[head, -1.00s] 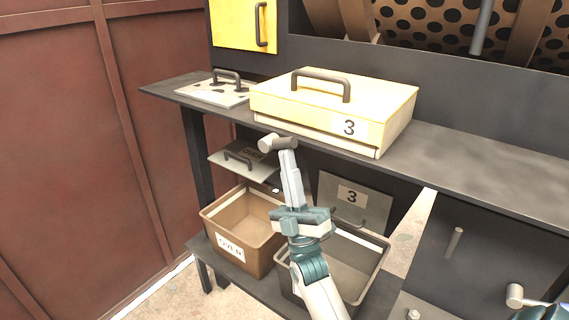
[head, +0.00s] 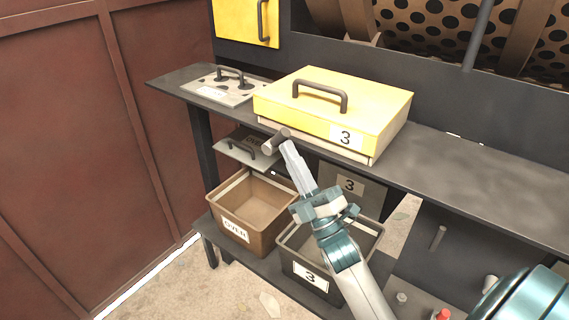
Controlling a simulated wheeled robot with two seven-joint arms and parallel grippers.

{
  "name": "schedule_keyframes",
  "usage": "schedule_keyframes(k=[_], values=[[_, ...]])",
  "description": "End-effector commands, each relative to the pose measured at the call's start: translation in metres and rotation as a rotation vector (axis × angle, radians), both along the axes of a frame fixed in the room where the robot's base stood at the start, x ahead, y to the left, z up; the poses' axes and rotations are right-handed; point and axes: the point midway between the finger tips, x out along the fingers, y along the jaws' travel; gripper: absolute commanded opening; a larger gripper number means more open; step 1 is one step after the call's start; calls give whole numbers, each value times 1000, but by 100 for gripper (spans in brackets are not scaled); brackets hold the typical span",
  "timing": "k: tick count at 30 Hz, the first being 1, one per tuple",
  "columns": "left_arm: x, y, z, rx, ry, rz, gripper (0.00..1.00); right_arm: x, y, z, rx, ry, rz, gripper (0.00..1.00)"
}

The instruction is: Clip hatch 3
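The yellow hatch (head: 385,97) labelled 3, with a dark bar handle (head: 320,93) on top, lies on the grey ledge. A thin pale edge shows beneath its front. My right gripper (head: 287,148) reaches up below the hatch's front left part. Its long pale fingers look closed on a short dark cylinder (head: 276,140) with a paler end. I cannot tell whether the cylinder touches the hatch or is fixed to it. My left gripper is not in view.
A grey plate (head: 350,188) marked 3 hangs behind. A handled pale plate (head: 225,92) lies left of the hatch. The ledge's right part (head: 480,180) is clear.

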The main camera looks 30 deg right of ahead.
Motion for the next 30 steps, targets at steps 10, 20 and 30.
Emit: schedule_keyframes(k=[10,20,30], values=[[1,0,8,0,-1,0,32,6,2,22,0,-5,-1,0],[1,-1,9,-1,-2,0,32,15,6,35,0,-5,1,0],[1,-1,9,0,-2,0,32,19,8,39,0,-4,0,0]])
